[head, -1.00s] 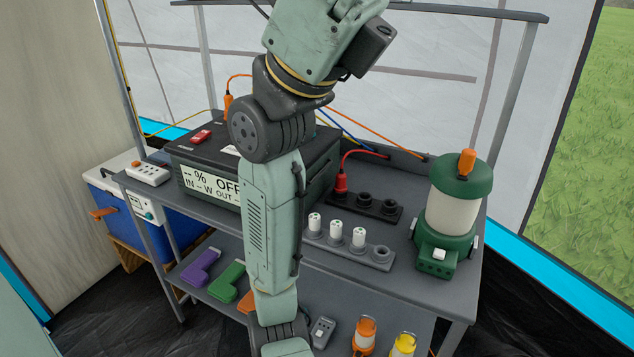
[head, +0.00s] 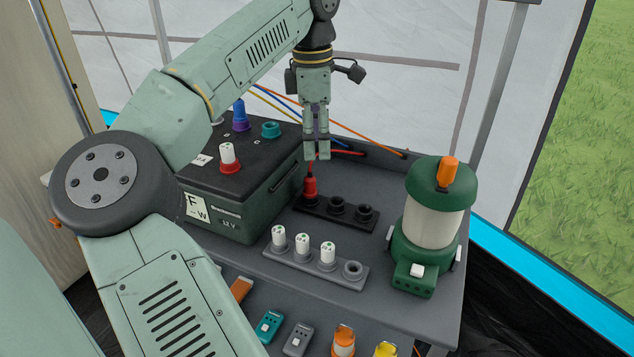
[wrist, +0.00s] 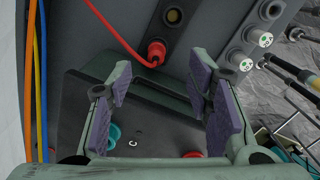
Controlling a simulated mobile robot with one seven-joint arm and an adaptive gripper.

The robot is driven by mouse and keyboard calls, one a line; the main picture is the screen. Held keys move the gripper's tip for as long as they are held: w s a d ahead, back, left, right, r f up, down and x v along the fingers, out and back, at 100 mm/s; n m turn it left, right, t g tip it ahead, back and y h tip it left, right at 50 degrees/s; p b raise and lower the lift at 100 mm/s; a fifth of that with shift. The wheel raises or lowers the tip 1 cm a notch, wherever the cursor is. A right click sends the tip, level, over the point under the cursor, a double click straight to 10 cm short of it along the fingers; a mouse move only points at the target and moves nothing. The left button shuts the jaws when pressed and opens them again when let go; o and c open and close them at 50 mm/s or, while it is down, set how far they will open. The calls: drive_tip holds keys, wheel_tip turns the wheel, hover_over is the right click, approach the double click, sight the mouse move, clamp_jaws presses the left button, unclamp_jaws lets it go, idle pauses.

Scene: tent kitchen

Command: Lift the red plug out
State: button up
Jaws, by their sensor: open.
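The red plug (head: 310,187) stands upright in the leftmost socket of a black socket strip (head: 323,210), with a red cable at its top. In the wrist view the red plug (wrist: 156,52) shows ahead of the fingers, its cable running up to the left. My gripper (head: 317,156) is above the plug in the head view, pointing down. In the wrist view my gripper (wrist: 155,85) has its purple-padded fingers wide apart with nothing between them. Whether the fingertips touch the cable is hard to tell.
A dark power box (head: 240,195) with coloured knobs stands left of the plug. A grey holder (head: 305,262) with white cylinders is in front. A green lantern (head: 432,220) stands right. Orange, blue and yellow cables (wrist: 36,80) run along the left in the wrist view.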

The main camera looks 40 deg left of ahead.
sight(309, 172)
drive_tip(key=shift+g, duration=0.3)
drive_tip(key=f, duration=0.1)
drive_tip(key=a+f, duration=0.1)
drive_tip(key=f, duration=0.1)
drive_tip(key=s+f, duration=0.1)
drive_tip(key=shift+a+f, duration=0.15)
drive_tip(key=shift+w+a+f, duration=0.1)
drive_tip(key=shift+w+f, duration=0.1)
drive_tip(key=shift+f, duration=1.45)
drive_tip(key=shift+w+a+f, duration=0.1)
drive_tip(key=shift+w+f, duration=0.05)
drive_tip(key=shift+f, duration=1.45)
clamp_jaws()
